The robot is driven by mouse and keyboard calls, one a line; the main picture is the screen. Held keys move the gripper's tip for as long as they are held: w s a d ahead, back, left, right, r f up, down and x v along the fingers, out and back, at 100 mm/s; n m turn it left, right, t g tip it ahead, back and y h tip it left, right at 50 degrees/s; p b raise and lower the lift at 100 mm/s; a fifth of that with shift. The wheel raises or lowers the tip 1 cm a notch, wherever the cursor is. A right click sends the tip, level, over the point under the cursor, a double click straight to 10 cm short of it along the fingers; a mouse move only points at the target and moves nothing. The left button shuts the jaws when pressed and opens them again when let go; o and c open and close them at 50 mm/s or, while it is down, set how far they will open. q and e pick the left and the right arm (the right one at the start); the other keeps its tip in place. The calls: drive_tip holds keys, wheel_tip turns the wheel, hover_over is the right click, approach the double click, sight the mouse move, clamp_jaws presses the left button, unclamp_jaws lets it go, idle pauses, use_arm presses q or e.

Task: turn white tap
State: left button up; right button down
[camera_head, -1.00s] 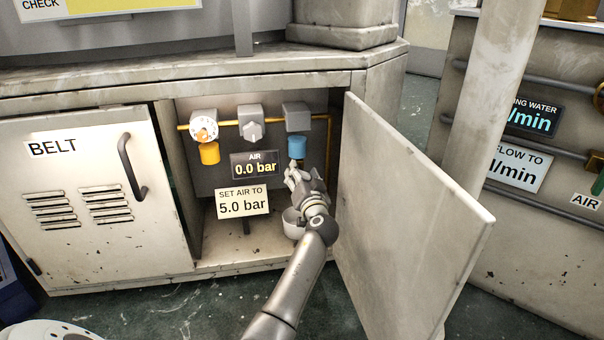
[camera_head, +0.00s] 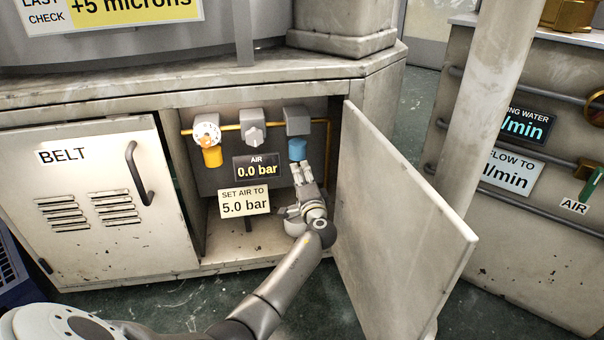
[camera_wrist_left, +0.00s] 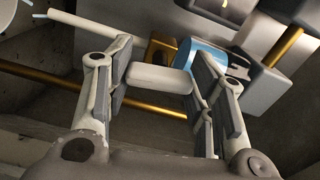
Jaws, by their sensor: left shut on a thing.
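The white tap (camera_wrist_left: 160,79) shows in the left wrist view as a rounded white bar between my finger pads. My left gripper (camera_wrist_left: 163,85) is shut on it. In the head view my left gripper (camera_head: 304,172) is inside the open cabinet, just below a blue bowl (camera_head: 297,149), and its hand hides the tap. The blue bowl also shows in the wrist view (camera_wrist_left: 205,55), close beyond the tap. The air display (camera_head: 256,167) reads 0.0 bar. A sign (camera_head: 244,203) says SET AIR TO 5.0 bar. My right gripper is not in view.
The open cabinet door (camera_head: 400,210) stands close to the right of my left arm. The closed BELT door (camera_head: 95,200) is at left. A white dial (camera_head: 207,132), a yellow bowl (camera_head: 212,157) and a grey knob (camera_head: 252,134) sit left of the gripper.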

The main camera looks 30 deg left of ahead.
use_arm(q)
drive_tip(key=shift+r+m+p, duration=0.1)
drive_tip(key=shift+m+p, duration=0.25)
drive_tip(key=shift+m, duration=0.55)
drive_tip(key=o, duration=1)
drive_tip(key=v, duration=1.2)
